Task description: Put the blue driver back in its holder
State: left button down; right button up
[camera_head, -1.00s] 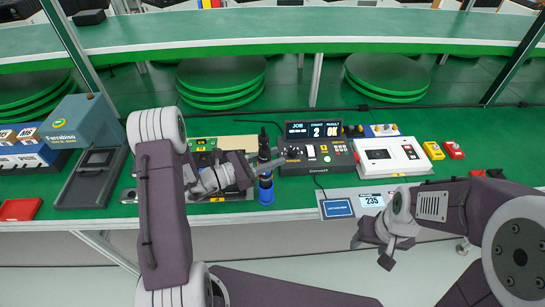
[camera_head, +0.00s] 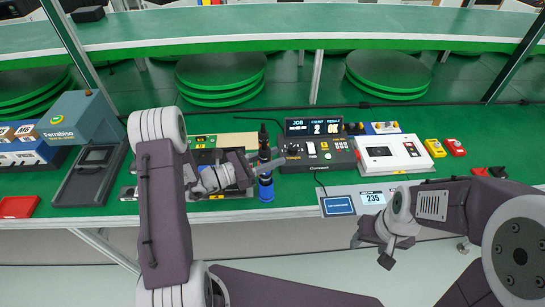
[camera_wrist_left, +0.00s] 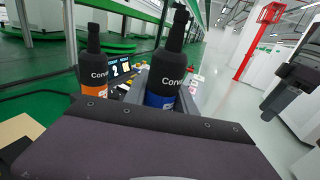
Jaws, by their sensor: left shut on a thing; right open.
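The blue driver (camera_head: 265,188), a dark upright tool with a blue lower end, is held in my left gripper (camera_head: 262,165) near the front edge of the green bench. In the left wrist view the blue driver (camera_wrist_left: 165,75) stands upright between the jaws, with a blue band on its black body. A similar driver with an orange band (camera_wrist_left: 93,65) stands to its left, apart from it. My right gripper (camera_head: 383,252) is open and empty, in front of the bench. I cannot make out the holder clearly; my left arm and gripper cover part of that area.
A controller box (camera_head: 318,156) with a lit display stands right of the blue driver. A white and red unit (camera_head: 392,155) is beside it. A dark tray stand (camera_head: 88,178) is at left.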

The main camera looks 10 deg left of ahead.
pick_arm(q)
jog(key=shift+f+b, duration=1.05)
jog(key=shift+f, duration=0.35)
jog(key=c, duration=0.9)
grip_release()
jog(key=shift+r, duration=0.1)
jog(key=shift+c, duration=0.2)
jog(key=v, duration=0.9)
